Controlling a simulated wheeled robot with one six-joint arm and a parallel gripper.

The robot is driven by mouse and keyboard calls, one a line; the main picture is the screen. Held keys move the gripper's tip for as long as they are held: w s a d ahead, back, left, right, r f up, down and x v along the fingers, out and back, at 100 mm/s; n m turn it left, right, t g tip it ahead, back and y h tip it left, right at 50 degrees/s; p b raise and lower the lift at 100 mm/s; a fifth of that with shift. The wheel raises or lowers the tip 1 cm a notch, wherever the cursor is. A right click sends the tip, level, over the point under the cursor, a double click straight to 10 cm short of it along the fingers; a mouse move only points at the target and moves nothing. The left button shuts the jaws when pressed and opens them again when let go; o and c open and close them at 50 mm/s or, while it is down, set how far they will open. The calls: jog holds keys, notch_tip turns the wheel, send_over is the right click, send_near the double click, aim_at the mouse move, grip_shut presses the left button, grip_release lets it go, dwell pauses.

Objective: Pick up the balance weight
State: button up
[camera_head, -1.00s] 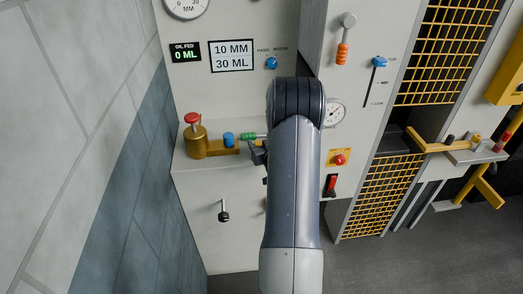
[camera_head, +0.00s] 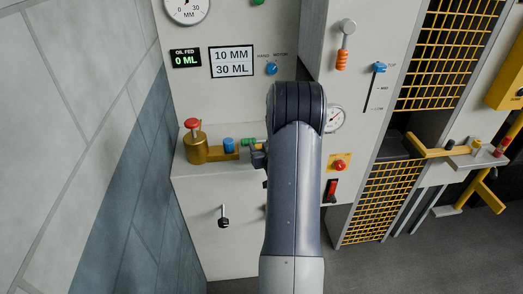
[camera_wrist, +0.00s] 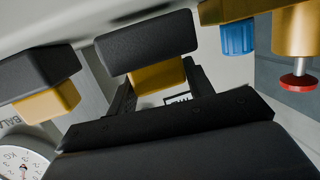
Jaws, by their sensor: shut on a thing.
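In the wrist view, a black block with a brass-yellow part, which looks like the balance weight (camera_wrist: 156,76), sits between the two dark fingers of my gripper (camera_wrist: 160,90). My gripper is shut on it. In the head view my gripper (camera_head: 260,156) shows only in part at the left edge of my arm, by the shelf. The weight is hidden there behind my arm. A similar black and pale yellow block (camera_wrist: 48,102) is at the left of the wrist view, apart from the fingers.
A brass fixture (camera_head: 203,151) with a red knob (camera_head: 192,123), a blue cap (camera_head: 229,145) and a green part (camera_head: 248,141) stands on the shelf, close left of my gripper. A balance dial (camera_head: 334,118) is right of my arm. A tiled wall (camera_head: 70,150) bounds the left.

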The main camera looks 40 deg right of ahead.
notch_tip(320, 180, up, 10)
jog(key=shift+f+b, duration=0.25)
jog(key=shift+b, duration=0.3)
